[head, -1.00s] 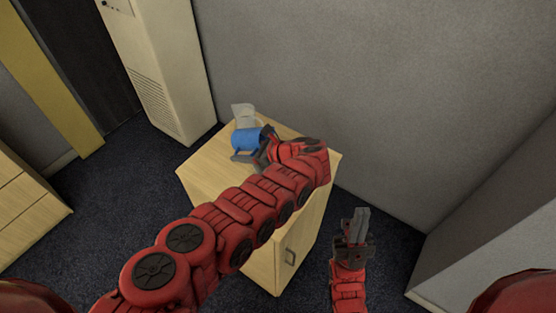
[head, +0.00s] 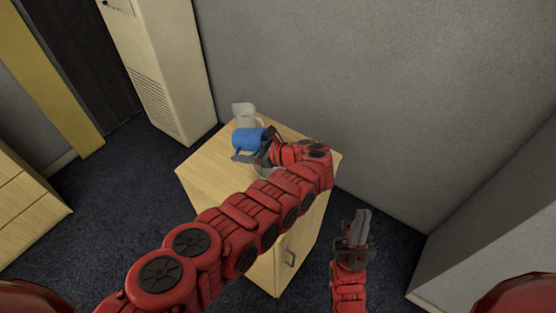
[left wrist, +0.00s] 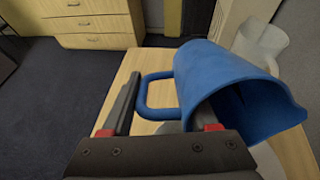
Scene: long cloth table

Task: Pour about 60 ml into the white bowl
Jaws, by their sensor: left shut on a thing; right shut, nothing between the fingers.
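A blue jug (head: 248,140) is held above the wooden cabinet top, tipped over on its side. My left gripper (head: 254,153) is shut on the jug. A pale rim (head: 264,172), probably the white bowl, shows below the gripper, mostly hidden by my arm. A pale patch also shows under the jug's mouth in the left wrist view. No liquid stream is visible. My right gripper (head: 358,228) is shut and empty, right of the cabinet.
A translucent pale pitcher (head: 244,115) stands at the cabinet's back corner, close behind the jug. The wooden cabinet (head: 205,178) is small, with a grey wall behind it. The cabinet top's left part is bare. Drawers (left wrist: 92,22) stand farther off.

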